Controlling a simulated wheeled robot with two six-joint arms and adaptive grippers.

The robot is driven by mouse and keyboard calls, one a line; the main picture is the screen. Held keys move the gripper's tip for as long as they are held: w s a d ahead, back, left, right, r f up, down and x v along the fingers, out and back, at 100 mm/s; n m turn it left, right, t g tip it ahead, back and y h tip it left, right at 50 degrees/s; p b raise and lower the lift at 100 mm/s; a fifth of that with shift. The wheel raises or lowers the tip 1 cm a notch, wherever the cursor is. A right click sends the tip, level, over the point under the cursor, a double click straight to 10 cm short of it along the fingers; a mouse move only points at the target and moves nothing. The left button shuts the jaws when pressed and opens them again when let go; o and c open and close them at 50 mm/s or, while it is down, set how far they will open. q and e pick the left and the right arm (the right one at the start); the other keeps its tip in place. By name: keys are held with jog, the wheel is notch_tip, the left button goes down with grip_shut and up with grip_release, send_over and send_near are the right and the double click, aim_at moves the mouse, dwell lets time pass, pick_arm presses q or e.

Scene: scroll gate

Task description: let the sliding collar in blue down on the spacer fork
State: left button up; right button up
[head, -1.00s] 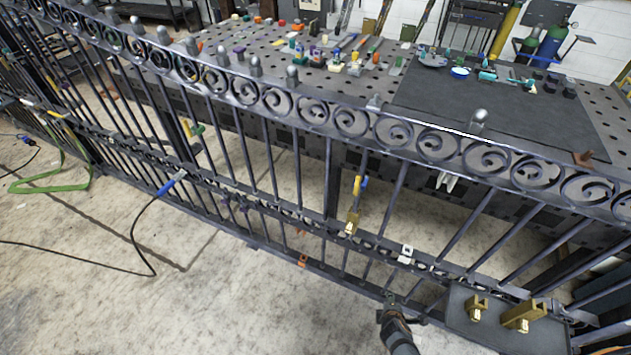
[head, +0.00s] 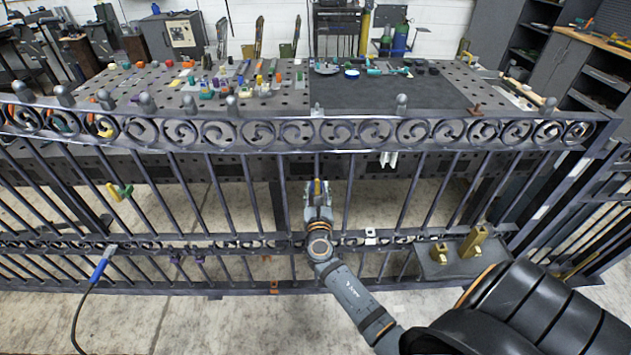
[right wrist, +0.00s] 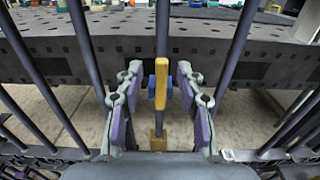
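The blue collar (right wrist: 152,87) sits around an upright bar of the gate, with a yellow grip (right wrist: 161,82) on its near side. In the head view only the yellow grip (head: 317,187) shows clearly, between my fingers. A brass piece, which looks like the spacer fork (right wrist: 158,141), is on the same bar lower down, with a stretch of bare bar between; my arm hides it in the head view. My right gripper (right wrist: 160,78) is open, one purple-padded finger on each side of the collar, with gaps visible. It also shows in the head view (head: 318,192). My left gripper is out of view.
Neighbouring gate bars stand close on both sides of my right gripper. A green collar with yellow grip (head: 120,191) is on a bar at left. A plate (head: 452,262) at right holds brass pieces (head: 474,241). A perforated table (head: 290,100) stands behind the gate.

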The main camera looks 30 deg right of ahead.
aim_at(317, 184)
jog(key=shift+x, duration=1.85)
jog(key=shift+d, duration=0.1)
jog(key=shift+c, duration=0.4)
grip_shut()
